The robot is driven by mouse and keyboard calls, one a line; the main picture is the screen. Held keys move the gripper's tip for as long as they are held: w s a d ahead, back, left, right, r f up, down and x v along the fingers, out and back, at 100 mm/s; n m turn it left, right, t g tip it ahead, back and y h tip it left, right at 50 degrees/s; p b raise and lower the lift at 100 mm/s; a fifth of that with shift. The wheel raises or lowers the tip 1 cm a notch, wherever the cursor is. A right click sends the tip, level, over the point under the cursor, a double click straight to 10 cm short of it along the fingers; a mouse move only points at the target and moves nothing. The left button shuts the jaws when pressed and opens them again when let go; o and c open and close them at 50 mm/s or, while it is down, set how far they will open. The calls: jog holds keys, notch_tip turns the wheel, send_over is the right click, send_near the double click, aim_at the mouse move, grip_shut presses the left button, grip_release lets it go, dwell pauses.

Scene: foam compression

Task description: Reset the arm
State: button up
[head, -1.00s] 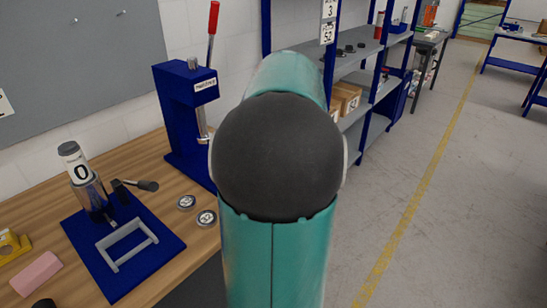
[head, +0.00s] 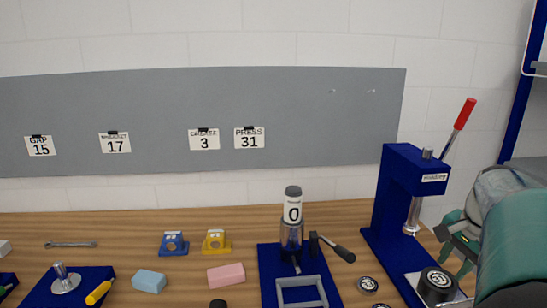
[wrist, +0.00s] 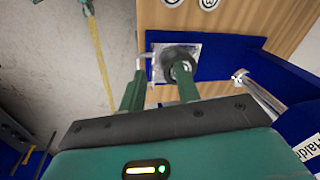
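My gripper (head: 455,250) is at the right of the head view, just right of the blue press (head: 413,168) and behind a black round weight. In the wrist view its two green fingers (wrist: 158,85) stand apart with a gap between them, and I see nothing held. The black weight (head: 437,285) sits on a silver plate (head: 466,303) at the press base. In the wrist view the weight (wrist: 178,62) lies on the plate beyond the fingertips, partly overlapped by the right finger. My teal arm (head: 515,235) fills the right edge of the head view.
The press has a red-tipped lever (head: 465,112) and a silver ram (head: 412,215).

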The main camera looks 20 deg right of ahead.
jog(key=w+a+n, duration=0.4)
jog(key=a, duration=0.7)
jog(key=s+a+f+n+t, duration=0.1)
jog(key=a+n, duration=0.5)
jog(key=a, duration=0.7)
jog(key=s+a+f+n+t, duration=0.2)
jog(key=s+a+n, duration=0.2)
jog(key=a+n, duration=0.3)
jog(key=a, duration=0.5)
jog(key=shift+a+f+y, duration=0.2)
jog(key=shift+a+y, duration=0.2)
jog(key=shift+d, duration=0.15)
